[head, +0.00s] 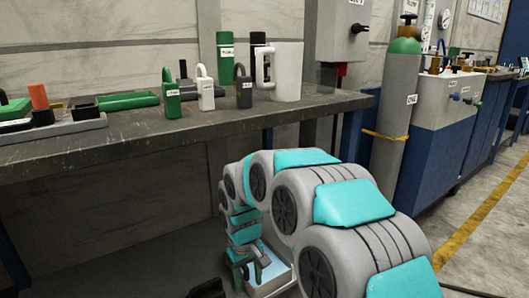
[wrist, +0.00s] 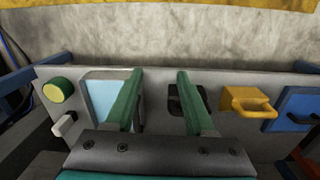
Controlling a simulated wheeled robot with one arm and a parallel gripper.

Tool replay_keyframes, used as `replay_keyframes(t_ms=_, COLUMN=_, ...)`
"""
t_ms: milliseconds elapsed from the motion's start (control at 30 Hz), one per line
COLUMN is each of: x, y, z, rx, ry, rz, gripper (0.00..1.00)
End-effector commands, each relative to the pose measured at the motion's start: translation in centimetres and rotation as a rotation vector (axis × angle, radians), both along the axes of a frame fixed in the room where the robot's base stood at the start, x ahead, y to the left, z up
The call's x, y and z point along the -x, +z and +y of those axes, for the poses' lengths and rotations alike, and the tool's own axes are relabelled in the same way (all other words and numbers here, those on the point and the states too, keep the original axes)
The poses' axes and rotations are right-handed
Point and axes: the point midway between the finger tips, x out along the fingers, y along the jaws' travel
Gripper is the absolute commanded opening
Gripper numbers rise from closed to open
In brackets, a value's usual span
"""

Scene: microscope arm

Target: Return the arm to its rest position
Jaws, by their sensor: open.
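My arm bends forward and down in the head view, with teal and grey links. My gripper (head: 248,272) hangs low, below the bench top. In the wrist view my gripper (wrist: 160,73) shows two green fingers spread apart, with nothing between them. Beyond them is a grey panel (wrist: 232,82) with a light blue screen (wrist: 103,92), a green-and-yellow round knob (wrist: 58,90) and a yellow handle (wrist: 247,103). A dark recess shows behind the right finger. Whether the fingers touch the panel is unclear.
The workbench (head: 190,127) holds a green padlock (head: 171,98), a white padlock (head: 206,94), a dark padlock (head: 243,90) and a white mug (head: 287,72). A gas cylinder (head: 394,125) stands right of my arm.

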Motion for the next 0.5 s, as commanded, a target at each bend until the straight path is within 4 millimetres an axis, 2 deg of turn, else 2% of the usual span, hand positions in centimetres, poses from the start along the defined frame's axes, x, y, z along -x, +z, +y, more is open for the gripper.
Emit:
replay_keyframes(t_ms=33, x=0.6, y=1.3, z=-0.9, rx=-0.003, ry=-0.015, rz=0.000, gripper=0.54)
replay_keyframes(t_ms=167, x=3.0, y=3.9, z=-3.6, rx=-0.002, ry=-0.055, rz=0.014, gripper=0.54)
replay_keyframes(t_ms=300, x=6.8, y=7.1, z=-7.1, rx=-0.003, ry=-0.116, rz=0.032, gripper=0.54)
replay_keyframes(t_ms=500, x=12.8, y=10.7, z=-11.6, rx=-0.001, ry=-0.209, rz=0.057, gripper=0.54)
